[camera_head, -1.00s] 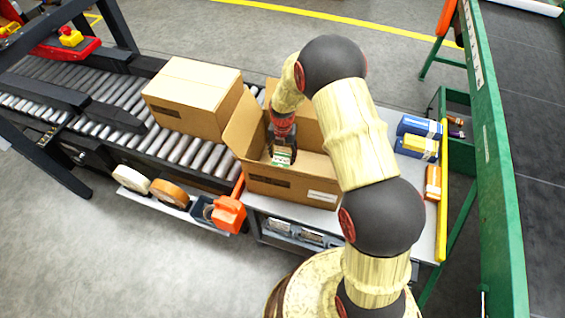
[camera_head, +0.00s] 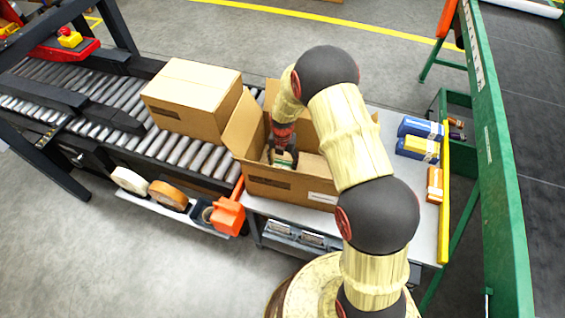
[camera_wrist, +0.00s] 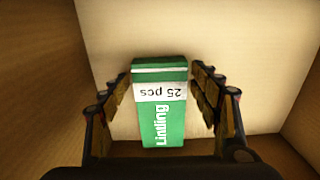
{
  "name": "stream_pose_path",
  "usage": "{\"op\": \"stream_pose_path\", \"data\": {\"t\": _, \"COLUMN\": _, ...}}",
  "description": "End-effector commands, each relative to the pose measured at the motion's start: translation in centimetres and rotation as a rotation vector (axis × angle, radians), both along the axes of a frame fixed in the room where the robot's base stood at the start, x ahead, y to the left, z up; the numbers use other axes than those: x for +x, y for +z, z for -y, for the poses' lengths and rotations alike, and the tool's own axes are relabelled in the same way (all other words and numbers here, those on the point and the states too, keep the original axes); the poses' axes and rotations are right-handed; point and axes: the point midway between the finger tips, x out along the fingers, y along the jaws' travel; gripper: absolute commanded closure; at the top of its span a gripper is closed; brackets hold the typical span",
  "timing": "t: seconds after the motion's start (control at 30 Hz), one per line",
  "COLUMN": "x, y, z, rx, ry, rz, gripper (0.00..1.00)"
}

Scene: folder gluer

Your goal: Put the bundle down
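The bundle is a green block with a white band reading "25 pcs" (camera_wrist: 160,115). It is inside the open cardboard box (camera_head: 285,187), where its green side also shows low between my fingers in the head view. My gripper (camera_head: 282,160) reaches down into the box. In the wrist view my gripper (camera_wrist: 162,90) has its fingers spread, one on each side of the bundle, with narrow gaps between. The bundle appears to rest on the box floor; its underside is hidden.
A closed carton (camera_head: 193,97) sits on the roller conveyor (camera_head: 200,157) to the left. Blue, yellow and orange packs (camera_head: 418,148) lie at the right of the table (camera_head: 425,215). A green frame (camera_head: 498,170) stands at the right. The box walls surround my gripper closely.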

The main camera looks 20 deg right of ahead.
Motion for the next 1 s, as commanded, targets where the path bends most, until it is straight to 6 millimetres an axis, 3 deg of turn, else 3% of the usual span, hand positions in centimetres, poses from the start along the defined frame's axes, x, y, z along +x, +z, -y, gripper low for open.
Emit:
{"op": "stream_pose_path", "data": {"t": 0.47, "x": 0.0, "y": 0.5, "z": 0.0, "rx": 0.0, "ry": 0.0, "rz": 0.001, "gripper": 0.29}}
{"op": "stream_pose_path", "data": {"t": 0.57, "x": 0.1, "y": 1.7, "z": 0.0, "rx": 0.0, "ry": 0.0, "rz": 0.004, "gripper": 0.29}}
{"op": "stream_pose_path", "data": {"t": 1.0, "x": 0.1, "y": 10.1, "z": 0.0, "rx": 0.0, "ry": 0.0, "rz": 0.002, "gripper": 0.29}}
